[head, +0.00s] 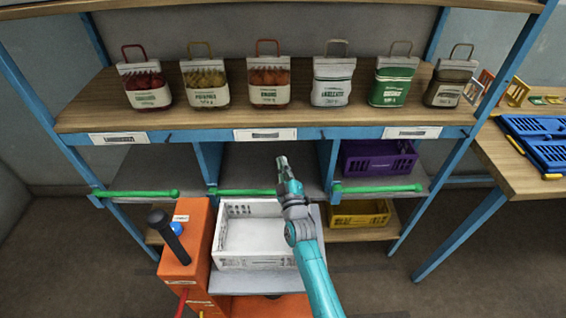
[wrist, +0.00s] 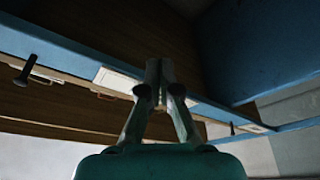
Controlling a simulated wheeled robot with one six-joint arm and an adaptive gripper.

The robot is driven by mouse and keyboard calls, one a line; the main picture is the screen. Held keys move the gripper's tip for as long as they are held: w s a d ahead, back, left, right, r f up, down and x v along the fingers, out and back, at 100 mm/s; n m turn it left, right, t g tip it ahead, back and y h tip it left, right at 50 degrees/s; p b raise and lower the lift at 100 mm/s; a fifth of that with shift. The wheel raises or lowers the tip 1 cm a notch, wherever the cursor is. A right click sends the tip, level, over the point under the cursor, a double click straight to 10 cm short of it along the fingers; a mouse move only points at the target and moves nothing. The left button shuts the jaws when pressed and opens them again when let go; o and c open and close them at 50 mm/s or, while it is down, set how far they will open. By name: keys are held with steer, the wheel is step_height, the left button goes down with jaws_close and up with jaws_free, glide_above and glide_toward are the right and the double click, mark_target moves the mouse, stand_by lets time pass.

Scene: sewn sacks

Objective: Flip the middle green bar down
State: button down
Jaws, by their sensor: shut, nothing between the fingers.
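The middle green bar (head: 240,191) lies level across the front of the middle lower bay. Its right end is hidden behind my arm. My gripper (head: 282,161) is shut and empty, pointing up and away in front of the middle bay. In the picture its tips are above the right part of the bar. I cannot tell whether my gripper or arm touches the bar. In the wrist view my gripper (wrist: 158,72) is shut beneath the wooden shelf and its blue front rail; the bar does not show there.
A left green bar (head: 140,194) and a right green bar (head: 380,188) also lie level. Several sacks stand on the upper shelf (head: 300,118). A white crate (head: 240,262) is below my gripper. A purple crate (head: 375,165) and yellow crate (head: 358,220) are right.

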steer(key=shift+s, duration=0.1)
stand_by(0.5)
steer(key=r+v, duration=0.3)
steer(key=v, duration=0.9)
steer(key=shift+s+f, duration=0.35)
steer(key=shift+s, duration=0.3)
steer(key=shift+d, duration=0.2)
